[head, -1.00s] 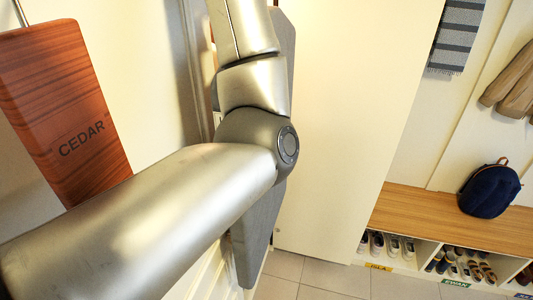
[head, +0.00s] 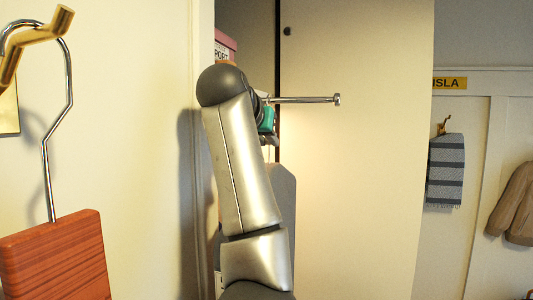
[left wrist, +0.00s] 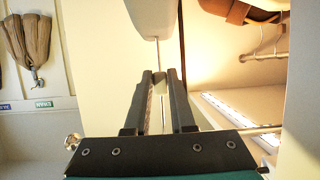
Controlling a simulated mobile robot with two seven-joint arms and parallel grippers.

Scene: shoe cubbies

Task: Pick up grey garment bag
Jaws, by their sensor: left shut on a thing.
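The grey garment bag (head: 284,190) hangs upright, partly hidden behind my left arm in the head view. In the left wrist view, which is upside down, the bag's end (left wrist: 155,16) is at the top, with a thin metal stem (left wrist: 182,52) running from it to the fingers. My left gripper (left wrist: 163,78) is shut on the garment bag by that stem. In the head view the left gripper (head: 270,140) is just above the bag, mostly hidden by my arm. I cannot tell whether the hanger hook touches the rod. My right gripper is not in view.
A chrome rod (head: 305,99) with a knobbed end sticks out near my left gripper. A tall cream panel (head: 350,180) stands behind. At the left, a cedar block (head: 55,260) hangs from a brass hook (head: 35,40). A striped scarf (head: 445,170) hangs at right.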

